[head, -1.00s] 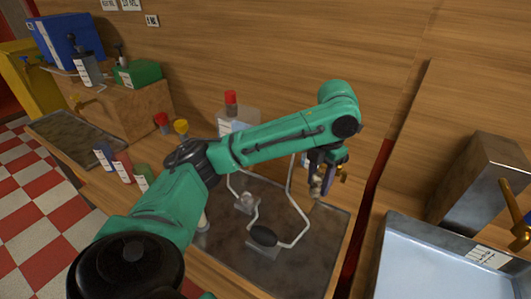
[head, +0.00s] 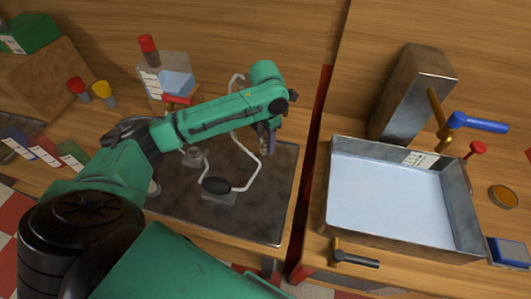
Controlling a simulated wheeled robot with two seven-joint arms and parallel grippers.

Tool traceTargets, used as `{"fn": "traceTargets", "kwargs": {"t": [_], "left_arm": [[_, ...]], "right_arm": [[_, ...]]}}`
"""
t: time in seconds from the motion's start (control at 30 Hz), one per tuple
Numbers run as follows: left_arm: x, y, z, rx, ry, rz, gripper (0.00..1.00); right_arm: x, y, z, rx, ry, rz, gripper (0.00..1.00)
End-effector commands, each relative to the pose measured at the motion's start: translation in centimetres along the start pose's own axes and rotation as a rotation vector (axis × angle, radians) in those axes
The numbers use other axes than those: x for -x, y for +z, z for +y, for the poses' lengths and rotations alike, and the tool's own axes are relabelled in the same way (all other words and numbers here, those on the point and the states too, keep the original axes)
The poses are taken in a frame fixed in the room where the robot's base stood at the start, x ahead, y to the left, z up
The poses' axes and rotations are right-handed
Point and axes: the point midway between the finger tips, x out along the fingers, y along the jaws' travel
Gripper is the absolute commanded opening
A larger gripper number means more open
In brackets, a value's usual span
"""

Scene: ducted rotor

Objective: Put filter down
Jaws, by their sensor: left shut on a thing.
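My left gripper (head: 267,147) hangs at the end of my green arm, above the right part of the dark mat (head: 240,222). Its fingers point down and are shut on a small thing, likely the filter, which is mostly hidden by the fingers. I cannot make out its shape, or whether it touches the mat. On the mat, a white bent tube (head: 247,180) runs to a black oval bulb (head: 216,185) just left of and below the gripper. My right gripper is not in view.
A grey metal tray (head: 390,195) with a pale inside stands to the right, before a metal block (head: 413,92). A blue-handled tap (head: 478,123) is beside it. A red-capped bottle (head: 148,50) stands behind my arm. The mat's front right is clear.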

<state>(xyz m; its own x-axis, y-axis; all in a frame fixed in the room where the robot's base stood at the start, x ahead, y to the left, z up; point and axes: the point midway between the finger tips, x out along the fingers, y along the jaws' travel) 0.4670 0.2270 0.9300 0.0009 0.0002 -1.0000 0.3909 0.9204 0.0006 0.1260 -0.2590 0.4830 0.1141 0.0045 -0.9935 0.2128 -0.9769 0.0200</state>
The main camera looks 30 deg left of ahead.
Motion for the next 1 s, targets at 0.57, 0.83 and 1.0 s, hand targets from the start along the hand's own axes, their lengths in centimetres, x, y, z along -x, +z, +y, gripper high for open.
{"fn": "traceTargets", "kwargs": {"t": [0.57, 0.83, 1.0], "left_arm": [[-6.5, 0.0, 0.0, -0.001, 0.001, -0.001, 0.00], [-6.4, 0.0, 0.0, 0.000, 0.000, 0.000, 0.73], [-6.2, 0.0, 0.0, 0.000, 0.001, -0.002, 0.73]], "right_arm": [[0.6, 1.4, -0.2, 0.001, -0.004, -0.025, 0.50], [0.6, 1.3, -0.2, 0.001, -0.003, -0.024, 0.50], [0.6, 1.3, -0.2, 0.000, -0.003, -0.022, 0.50]]}}
